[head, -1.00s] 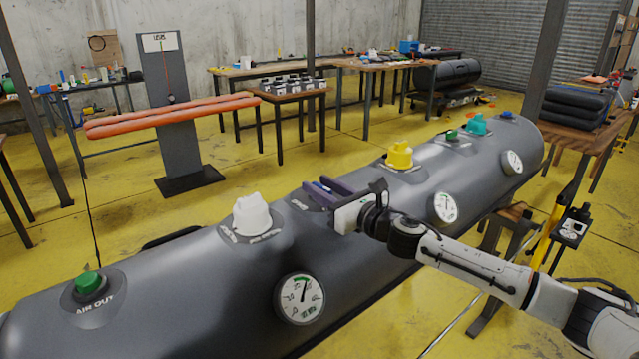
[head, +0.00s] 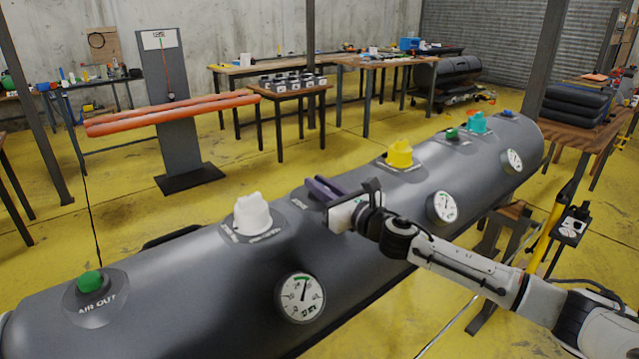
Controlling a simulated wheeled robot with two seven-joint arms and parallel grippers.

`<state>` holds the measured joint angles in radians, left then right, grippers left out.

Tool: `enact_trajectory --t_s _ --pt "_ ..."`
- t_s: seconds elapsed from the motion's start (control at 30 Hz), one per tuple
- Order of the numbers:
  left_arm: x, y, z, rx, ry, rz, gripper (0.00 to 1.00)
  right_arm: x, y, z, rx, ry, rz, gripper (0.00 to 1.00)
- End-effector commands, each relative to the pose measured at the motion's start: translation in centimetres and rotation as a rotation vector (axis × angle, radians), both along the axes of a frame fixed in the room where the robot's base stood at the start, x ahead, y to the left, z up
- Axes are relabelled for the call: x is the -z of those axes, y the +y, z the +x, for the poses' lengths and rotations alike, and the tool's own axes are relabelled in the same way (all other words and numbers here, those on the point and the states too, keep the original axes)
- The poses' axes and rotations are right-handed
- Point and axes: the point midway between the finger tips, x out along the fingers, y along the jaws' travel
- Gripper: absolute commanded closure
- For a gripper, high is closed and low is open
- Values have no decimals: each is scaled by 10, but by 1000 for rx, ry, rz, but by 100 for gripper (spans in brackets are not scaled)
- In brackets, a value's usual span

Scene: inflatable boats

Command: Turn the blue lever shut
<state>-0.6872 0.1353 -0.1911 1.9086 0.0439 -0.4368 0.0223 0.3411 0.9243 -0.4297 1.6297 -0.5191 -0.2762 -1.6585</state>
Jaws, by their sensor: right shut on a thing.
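A long dark grey inflatable tube (head: 200,290) lies across the view with valves along its top. My left gripper is not in view.
A white knob (head: 252,214) stands left of the gripper and a yellow one (head: 400,153) right of it. A green button (head: 90,282) is at the near end. Gauges (head: 301,297) sit on the tube's side. Tables stand behind, with open yellow floor between.

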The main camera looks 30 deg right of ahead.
Motion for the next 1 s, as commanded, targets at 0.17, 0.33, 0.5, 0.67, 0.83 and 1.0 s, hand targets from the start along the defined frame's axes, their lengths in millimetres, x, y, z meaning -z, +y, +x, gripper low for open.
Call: enact_trajectory --t_s 0.17,0.33,0.5,0.67,0.83,1.0 --pt "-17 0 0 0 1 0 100 -4 3 0 100 1 4 100" --pt "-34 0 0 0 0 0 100 -5 5 0 240 1 6 100" --pt "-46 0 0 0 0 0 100 -3 6 1 387 2 5 100" --pt "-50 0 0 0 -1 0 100 -2 7 2 513 1 5 100" --pt "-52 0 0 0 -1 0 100 -1 7 2 618 0 4 100" --pt "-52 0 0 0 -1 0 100 0 7 2 691 1 2 100"
